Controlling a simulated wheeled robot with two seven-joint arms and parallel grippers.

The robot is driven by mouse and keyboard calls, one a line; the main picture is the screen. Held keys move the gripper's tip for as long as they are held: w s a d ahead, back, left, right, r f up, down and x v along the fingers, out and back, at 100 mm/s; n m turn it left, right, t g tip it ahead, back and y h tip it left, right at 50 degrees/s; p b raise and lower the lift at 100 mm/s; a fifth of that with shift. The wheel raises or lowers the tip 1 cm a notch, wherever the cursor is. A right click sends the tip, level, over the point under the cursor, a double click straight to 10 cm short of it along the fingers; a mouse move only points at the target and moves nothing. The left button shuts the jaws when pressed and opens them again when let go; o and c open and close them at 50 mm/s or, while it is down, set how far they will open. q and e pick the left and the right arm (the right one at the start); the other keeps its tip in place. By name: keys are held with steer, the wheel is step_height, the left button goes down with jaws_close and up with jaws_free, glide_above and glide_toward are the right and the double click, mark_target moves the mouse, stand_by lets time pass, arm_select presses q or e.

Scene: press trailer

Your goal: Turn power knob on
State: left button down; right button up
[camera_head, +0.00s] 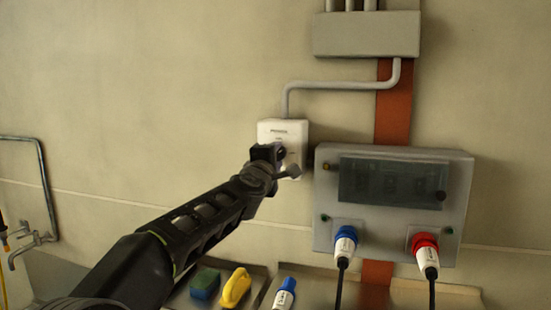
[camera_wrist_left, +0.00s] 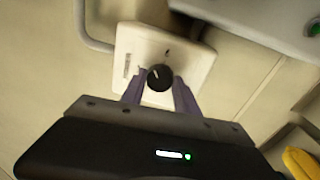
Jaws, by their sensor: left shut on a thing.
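The power knob (camera_wrist_left: 160,77) is a round black knob with a light pointer mark. It sits on a white switch box (camera_head: 275,129) on the wall, and the box also shows in the left wrist view (camera_wrist_left: 192,65). My left gripper (camera_wrist_left: 160,90) has its two fingers on either side of the knob and is shut on it. In the head view my left gripper (camera_head: 279,160) covers the lower part of the box and most of the knob. The exact pointer setting is too small to read. My right gripper is not in view.
Right of the switch box is a grey socket panel (camera_head: 328,215) with a blue plug (camera_head: 346,240) and a red plug (camera_head: 426,246). A grey conduit (camera_head: 340,85) runs above.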

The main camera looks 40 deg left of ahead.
arm_select(q)
steer(key=shift+f+m+t+h+b, duration=0.15)
steer(key=shift+m+h+b, duration=0.1)
steer(key=shift+m, duration=1.75)
steer(key=shift+m+t+h+b, duration=0.15)
steer(key=shift+m+b, duration=0.05)
steer(key=shift+m, duration=1.8)
steer(key=c, duration=0.9)
jaws_free()
steer(key=shift+b+v, duration=0.75)
steer(key=shift+v, duration=3.1)
